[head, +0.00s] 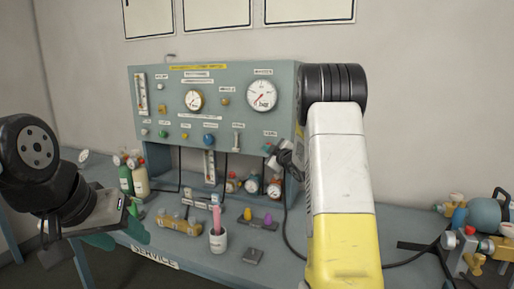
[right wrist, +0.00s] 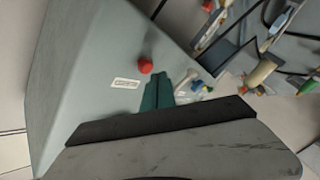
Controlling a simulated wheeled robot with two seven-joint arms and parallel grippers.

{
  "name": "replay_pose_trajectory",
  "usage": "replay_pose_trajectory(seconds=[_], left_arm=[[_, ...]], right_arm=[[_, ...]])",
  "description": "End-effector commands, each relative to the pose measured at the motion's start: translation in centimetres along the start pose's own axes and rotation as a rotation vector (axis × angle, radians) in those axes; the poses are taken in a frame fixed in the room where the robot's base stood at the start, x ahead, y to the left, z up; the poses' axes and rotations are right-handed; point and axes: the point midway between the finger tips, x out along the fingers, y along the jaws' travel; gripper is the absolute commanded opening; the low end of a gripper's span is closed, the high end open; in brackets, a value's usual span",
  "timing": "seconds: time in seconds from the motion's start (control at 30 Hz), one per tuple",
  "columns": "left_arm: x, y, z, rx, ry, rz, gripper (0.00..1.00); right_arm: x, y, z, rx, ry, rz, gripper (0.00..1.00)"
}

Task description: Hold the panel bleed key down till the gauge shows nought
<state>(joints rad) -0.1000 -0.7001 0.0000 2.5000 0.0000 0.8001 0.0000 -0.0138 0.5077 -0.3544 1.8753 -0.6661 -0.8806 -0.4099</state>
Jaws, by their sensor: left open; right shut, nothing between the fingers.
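The grey-green panel (head: 225,80) stands at the back of the bench. Its large right-hand gauge (head: 262,96) has a reddish pointer that seems to lean to the lower left; the exact reading is too small to tell. A red key (right wrist: 145,66) beside a white label shows in the right wrist view; the label is too small to read, so I cannot tell if it is the bleed key. My right gripper (right wrist: 157,88) is shut and empty, its teal fingertips just beside the red key; contact cannot be told. My left gripper (head: 118,224) is open above the bench's left part.
A smaller gauge (head: 194,100) and a blue knob (head: 208,139) are on the panel. Bottles (head: 140,177), a white cup (head: 218,240) and a yellow manifold (head: 179,226) stand on the bench. My right arm hides the panel's right side.

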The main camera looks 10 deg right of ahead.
Motion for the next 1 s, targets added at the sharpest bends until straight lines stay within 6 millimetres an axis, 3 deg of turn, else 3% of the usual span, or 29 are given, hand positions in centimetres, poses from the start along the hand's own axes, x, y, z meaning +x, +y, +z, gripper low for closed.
replay_pose_trajectory(seconds=[0.37, 1.0], left_arm=[[0.0, 0.0, 0.0, 0.000, 0.000, 0.000, 0.53], [0.0, 0.0, 0.0, 0.000, 0.000, 0.000, 0.53]], right_arm=[[-0.2, -0.2, -0.2, 0.000, 0.001, -0.001, 0.00], [-3.6, -2.7, -2.7, 0.000, 0.001, 0.000, 0.00]])
